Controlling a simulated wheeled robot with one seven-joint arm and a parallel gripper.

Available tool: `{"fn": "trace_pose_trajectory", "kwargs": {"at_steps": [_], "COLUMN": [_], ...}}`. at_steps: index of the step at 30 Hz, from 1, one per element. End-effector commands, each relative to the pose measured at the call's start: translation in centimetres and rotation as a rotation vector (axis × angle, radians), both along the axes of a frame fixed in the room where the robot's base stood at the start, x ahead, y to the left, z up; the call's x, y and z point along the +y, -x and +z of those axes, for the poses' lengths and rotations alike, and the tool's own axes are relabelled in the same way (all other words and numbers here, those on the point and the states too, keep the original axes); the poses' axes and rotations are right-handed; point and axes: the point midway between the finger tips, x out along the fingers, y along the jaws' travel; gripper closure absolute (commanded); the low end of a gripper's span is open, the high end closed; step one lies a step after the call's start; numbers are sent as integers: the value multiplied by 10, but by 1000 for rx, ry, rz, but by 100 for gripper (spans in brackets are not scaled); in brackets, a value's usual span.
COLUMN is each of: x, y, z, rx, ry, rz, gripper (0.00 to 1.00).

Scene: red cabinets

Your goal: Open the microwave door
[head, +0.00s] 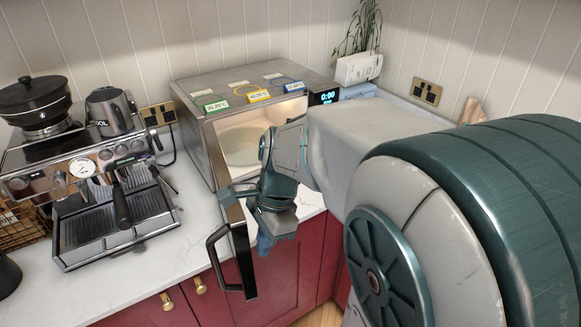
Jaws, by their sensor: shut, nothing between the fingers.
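The silver microwave (195,92) stands on the counter against the back wall, with its lit inside and a pale plate (240,145) showing. Its door (240,262) is swung out toward me on the left side, seen nearly edge-on, and reaches past the counter's front edge. The black door handle (213,250) is on the door's outer face, to the left. My gripper (232,194) is in front of the microwave opening, by the upper part of the door, with its fingers shut and empty. I cannot tell whether it touches the door. My arm hides the microwave's right side.
A coffee machine (115,215) stands on the white counter (195,215) to the left. Red cabinets (290,265) with brass knobs are below. A potted plant (358,68) stands at the back right. Colored labels lie on the microwave's top.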

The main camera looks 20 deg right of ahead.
Motion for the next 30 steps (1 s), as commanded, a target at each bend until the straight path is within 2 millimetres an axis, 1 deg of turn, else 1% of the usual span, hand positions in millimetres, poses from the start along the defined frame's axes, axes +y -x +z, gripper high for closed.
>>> {"fn": "trace_pose_trajectory", "kwargs": {"at_steps": [16, 20, 23, 24, 30], "x": [0, -13, -31, -39, -48], "y": [0, 1, 2, 2, 2], "z": [0, 1, 1, 1, 49], "rx": [1, 2, 2, 3, -6], "ry": [0, -1, -1, -1, 2], "rz": [-9, -12, -9, -9, -5], "gripper": [100, 100, 100, 100, 100]}}
